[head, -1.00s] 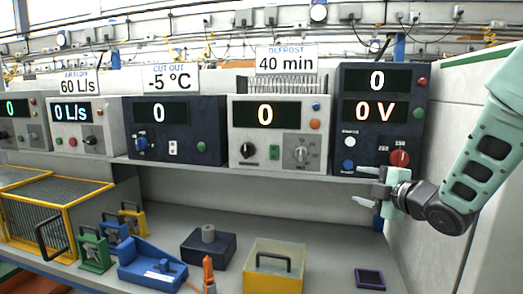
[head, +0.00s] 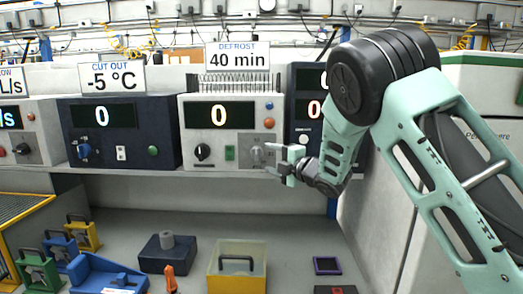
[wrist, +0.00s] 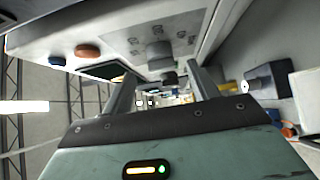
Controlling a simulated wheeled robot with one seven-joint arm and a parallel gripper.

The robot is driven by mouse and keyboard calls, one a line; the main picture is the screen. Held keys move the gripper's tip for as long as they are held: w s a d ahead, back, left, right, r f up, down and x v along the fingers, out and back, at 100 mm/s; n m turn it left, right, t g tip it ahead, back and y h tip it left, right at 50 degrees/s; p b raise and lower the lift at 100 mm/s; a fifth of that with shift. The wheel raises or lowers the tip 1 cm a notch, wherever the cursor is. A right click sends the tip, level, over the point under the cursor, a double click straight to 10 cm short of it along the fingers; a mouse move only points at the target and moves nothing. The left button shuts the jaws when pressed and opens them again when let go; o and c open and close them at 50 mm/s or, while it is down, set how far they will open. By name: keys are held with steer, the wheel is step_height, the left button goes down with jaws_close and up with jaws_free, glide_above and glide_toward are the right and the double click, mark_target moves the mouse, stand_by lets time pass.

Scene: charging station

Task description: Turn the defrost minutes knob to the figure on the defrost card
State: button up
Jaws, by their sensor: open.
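The defrost card (head: 238,56) reads 40 min and stands on top of a white unit (head: 190,120) whose display (head: 219,115) shows 0. My gripper (head: 268,157) is open and empty in front of the panel's lower part, partly hiding the grey knob. In the wrist view the grey knob (wrist: 160,55) shows beyond and between the open fingers (wrist: 165,80); contact cannot be told.
Blue (head: 269,104) and orange (head: 268,123) buttons sit above the grey panel. A dark unit (head: 306,80) stands right of the white one, partly behind my arm. A dark unit with a -5 °C card (head: 111,74) stands left. A yellow bin (head: 214,278) is below.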

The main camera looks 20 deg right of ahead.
mark_target(262, 155)
steer(key=shift+p+x, duration=0.65)
steer(key=shift+x, duration=1.9)
steer(key=c, duration=1)
